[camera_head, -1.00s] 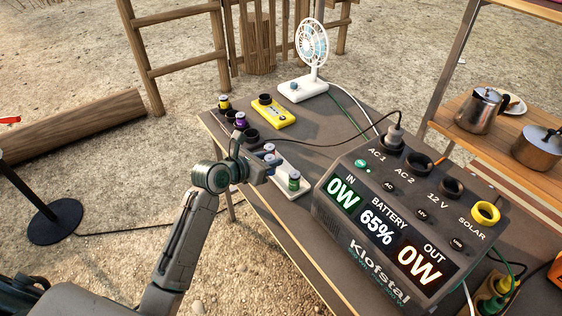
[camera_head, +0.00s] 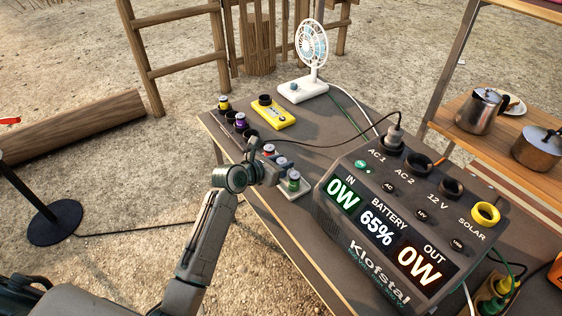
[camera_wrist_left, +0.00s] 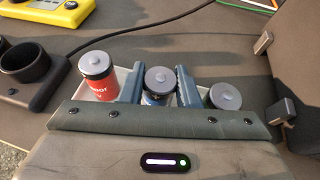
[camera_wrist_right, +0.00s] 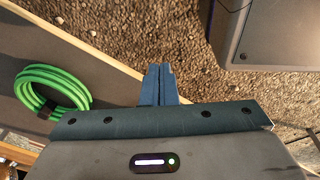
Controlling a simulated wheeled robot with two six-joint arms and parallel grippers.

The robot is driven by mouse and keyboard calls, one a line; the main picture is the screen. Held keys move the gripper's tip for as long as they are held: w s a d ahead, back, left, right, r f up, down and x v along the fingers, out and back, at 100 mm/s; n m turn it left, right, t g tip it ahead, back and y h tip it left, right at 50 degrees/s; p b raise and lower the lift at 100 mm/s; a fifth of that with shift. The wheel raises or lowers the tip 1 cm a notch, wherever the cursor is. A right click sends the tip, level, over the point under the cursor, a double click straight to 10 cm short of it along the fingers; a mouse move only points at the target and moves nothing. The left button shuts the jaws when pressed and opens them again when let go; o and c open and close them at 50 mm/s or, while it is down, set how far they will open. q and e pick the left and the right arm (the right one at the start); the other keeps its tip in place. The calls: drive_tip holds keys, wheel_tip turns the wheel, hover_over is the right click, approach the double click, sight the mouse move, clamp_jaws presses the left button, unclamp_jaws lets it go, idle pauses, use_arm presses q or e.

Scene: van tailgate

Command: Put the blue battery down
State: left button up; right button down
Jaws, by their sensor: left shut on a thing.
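My left gripper (camera_head: 280,169) is shut on the blue battery (camera_wrist_left: 157,82), its two fingers on either side of it in the left wrist view. The battery's grey cap shows; most of its blue body is hidden. It is upright between a red battery (camera_wrist_left: 96,75) and a green battery (camera_wrist_left: 224,96), over the white tray (camera_head: 299,190). I cannot tell whether its bottom touches the tray. The green battery (camera_head: 292,181) also shows in the head view. My right gripper (camera_wrist_right: 158,85) is shut and empty, away from the batteries.
A dark holder (camera_wrist_left: 36,80) with round cups, some holding purple and yellow batteries, is left of the tray. A yellow box (camera_head: 269,112) and white fan (camera_head: 303,88) stand behind. The large power station (camera_head: 405,215) is close on the right. A green cable coil (camera_wrist_right: 52,88) lies near my right gripper.

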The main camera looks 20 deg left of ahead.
sight(278, 163)
use_arm(q)
drive_tip(key=o, duration=0.8)
drive_tip(key=shift+o, duration=1.3)
use_arm(e)
drive_tip(key=shift+s+f, duration=0.35)
drive_tip(key=shift+s, duration=0.25)
drive_tip(key=shift+w, duration=0.1)
use_arm(q)
drive_tip(key=shift+s+a+r, duration=0.2)
drive_tip(key=shift+s, duration=0.1)
drive_tip(key=v, duration=0.3)
drive_tip(key=shift+s+r, duration=0.1)
drive_tip(key=shift+s, duration=0.05)
drive_tip(key=v, duration=0.8)
use_arm(e)
drive_tip(key=shift+s+d+f, duration=0.15)
drive_tip(key=shift+s+f, duration=0.25)
drive_tip(key=shift+s, duration=0.1)
